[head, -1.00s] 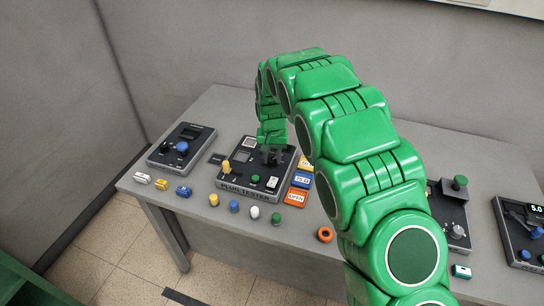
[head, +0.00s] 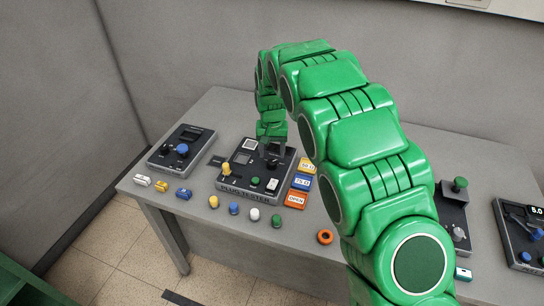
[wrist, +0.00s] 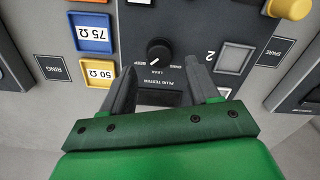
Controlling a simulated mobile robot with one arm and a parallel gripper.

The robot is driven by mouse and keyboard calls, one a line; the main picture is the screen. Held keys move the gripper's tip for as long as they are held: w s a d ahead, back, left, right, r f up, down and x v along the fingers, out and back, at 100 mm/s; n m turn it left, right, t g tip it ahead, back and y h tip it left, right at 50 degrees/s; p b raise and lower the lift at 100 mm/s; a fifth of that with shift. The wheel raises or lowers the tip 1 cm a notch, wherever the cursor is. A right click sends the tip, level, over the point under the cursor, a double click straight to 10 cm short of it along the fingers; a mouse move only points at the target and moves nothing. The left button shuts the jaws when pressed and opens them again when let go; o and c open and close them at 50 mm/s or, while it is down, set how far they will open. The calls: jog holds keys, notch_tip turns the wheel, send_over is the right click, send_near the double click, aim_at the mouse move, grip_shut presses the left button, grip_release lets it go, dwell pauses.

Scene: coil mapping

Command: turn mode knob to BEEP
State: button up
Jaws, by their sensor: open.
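The mode knob (wrist: 159,50) is a round black dial on the dark plug tester panel in the wrist view. Its white pointer mark points down-left in that picture, toward the side of the BEEP and LEAK lettering; I cannot tell exactly which. My gripper (wrist: 158,78) is open, its two dark fingers on either side below the knob, with no visible contact. In the head view my gripper (head: 272,150) hangs over the plug tester (head: 233,188), where it hides the knob.
The tester also carries a yellow knob (head: 227,169) and a green knob (head: 255,181). Orange, blue and yellow resistance blocks (head: 295,200) stand along its right side. Several coloured caps (head: 234,208) line the table front. Another device (head: 180,150) stands at left.

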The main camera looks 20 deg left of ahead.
aim_at(273, 161)
jog(key=shift+r, duration=2)
jog(key=shift+d+r, duration=0.1)
jog(key=shift+d, duration=0.1)
jog(key=s+d+r+m, duration=0.1)
jog(key=s+d+r, duration=0.4)
jog(key=d, duration=0.4)
jog(key=s+d+r+m, duration=0.1)
jog(key=s+d+r, duration=0.35)
jog(key=d, duration=0.45)
jog(key=s+d+r, duration=0.4)
jog(key=s+d, duration=0.1)
jog(key=d, duration=0.4)
jog(key=s+d, duration=0.4)
jog(key=s, duration=0.5)
jog(key=s+d+m+g, duration=0.1)
jog(key=s+d, duration=0.2)
jog(key=s, duration=0.6)
jog(key=s+d, duration=0.4)
jog(key=s, duration=0.5)
jog(key=shift+s+d+g, duration=0.2)
jog(key=shift+d+g, duration=0.15)
jog(key=shift+g, duration=0.05)
